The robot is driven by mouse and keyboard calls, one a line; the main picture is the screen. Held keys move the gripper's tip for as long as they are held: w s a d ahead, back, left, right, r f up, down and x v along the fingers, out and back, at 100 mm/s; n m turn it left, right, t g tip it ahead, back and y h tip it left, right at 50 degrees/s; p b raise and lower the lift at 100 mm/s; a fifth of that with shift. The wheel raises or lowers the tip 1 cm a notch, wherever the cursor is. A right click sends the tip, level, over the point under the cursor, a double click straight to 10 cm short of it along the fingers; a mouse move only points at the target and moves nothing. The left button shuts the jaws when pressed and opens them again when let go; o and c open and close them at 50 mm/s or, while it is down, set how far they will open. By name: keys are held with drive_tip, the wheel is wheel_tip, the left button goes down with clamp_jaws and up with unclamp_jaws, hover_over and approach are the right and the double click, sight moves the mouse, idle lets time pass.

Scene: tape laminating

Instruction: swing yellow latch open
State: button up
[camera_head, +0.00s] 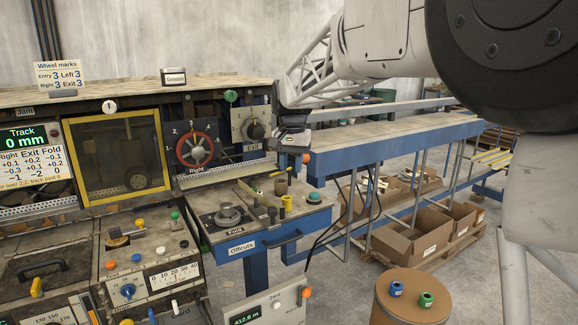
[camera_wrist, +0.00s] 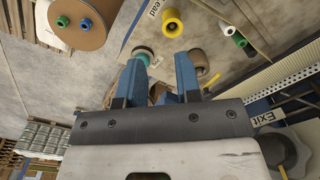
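A yellow-framed window panel (camera_head: 156,185) stands upright and closed on the machine at the left of the head view. Which yellow part is the latch is not clear. A small yellow bar (camera_head: 279,173) and a yellow cylinder (camera_head: 287,203) are on the offcuts bench below my arm's end. In the wrist view a yellow cylinder (camera_wrist: 172,22) shows ahead of the fingers, and a thin yellow bar (camera_wrist: 213,80) lies right of them. My gripper (camera_wrist: 161,57) is open, its two blue fingers apart with nothing held. In the head view its fingertips are hard to make out.
The offcuts bench (camera_head: 283,232) holds a round metal piece (camera_head: 228,214) and small pegs. A red-rimmed wheel (camera_head: 197,149) is at its back left. A blue-sided conveyor (camera_head: 390,151) runs right. A brown drum (camera_head: 412,300) with two small spools stands in front.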

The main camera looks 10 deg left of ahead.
drive_tip(key=shift+w+m+y, duration=0.25)
drive_tip(key=shift+m+y, duration=0.05)
drive_tip(key=shift+y, duration=0.2)
drive_tip(key=c, duration=0.4)
drive_tip(key=shift+w+y, duration=0.25)
drive_tip(key=shift+y, duration=0.15)
clamp_jaws()
drive_tip(key=shift+w+d+r+m+t+y, duration=0.4)
drive_tip(key=shift+w+m+t+y, duration=0.25)
drive_tip(key=shift+w+m+y, duration=0.25)
drive_tip(key=shift+w+d+r+m+t+y, duration=0.4)
drive_tip(key=shift+w+m+t+y, duration=0.3)
drive_tip(key=shift+m, duration=0.25)
drive_tip(key=shift+w+d+r+m+t+y, duration=0.35)
drive_tip(key=shift+w+m+t+y, duration=0.3)
drive_tip(key=shift+w+m, duration=0.25)
